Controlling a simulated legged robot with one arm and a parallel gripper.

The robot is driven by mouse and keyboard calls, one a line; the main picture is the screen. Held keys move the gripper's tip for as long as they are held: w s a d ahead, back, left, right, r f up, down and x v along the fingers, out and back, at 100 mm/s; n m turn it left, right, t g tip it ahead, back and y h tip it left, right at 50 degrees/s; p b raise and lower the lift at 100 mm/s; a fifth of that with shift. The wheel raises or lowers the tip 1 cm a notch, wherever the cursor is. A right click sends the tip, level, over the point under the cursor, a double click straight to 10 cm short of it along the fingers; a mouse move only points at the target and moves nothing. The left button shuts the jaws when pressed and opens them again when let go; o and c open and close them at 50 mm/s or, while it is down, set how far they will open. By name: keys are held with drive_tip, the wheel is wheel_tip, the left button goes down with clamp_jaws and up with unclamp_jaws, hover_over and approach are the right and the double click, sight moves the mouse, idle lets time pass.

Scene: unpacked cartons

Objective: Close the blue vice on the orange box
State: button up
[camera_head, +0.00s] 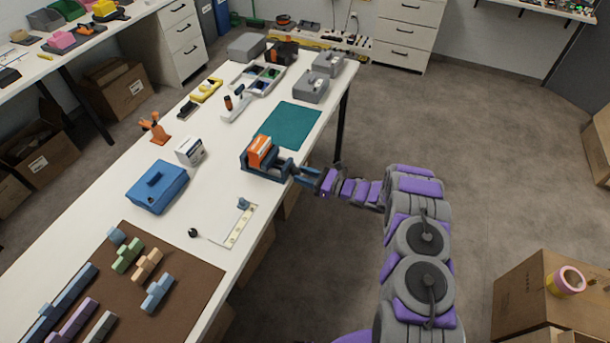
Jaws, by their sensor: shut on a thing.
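The blue vice (268,172) stands near the right edge of the white table, with its handle end pointing right toward the edge. The orange box (260,151) sits upright in the vice between its jaws; I cannot tell whether both jaws touch it. My gripper (309,178) is at the handle end of the vice and shut on the vice's handle. The fingertips and handle are small and partly hidden by the arm.
A green mat (290,126) lies behind the vice. A blue case (157,186), a white box (190,151) and an orange stand (154,127) are to its left. A brown mat (190,285) with several blocks lies in front. Cartons (515,300) stand on the floor at right.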

drive_tip(key=shift+w+a, duration=0.15)
drive_tip(key=shift+a, duration=0.1)
drive_tip(key=c, duration=0.3)
drive_tip(key=shift+r+m, duration=0.1)
drive_tip(key=shift+m, duration=0.2)
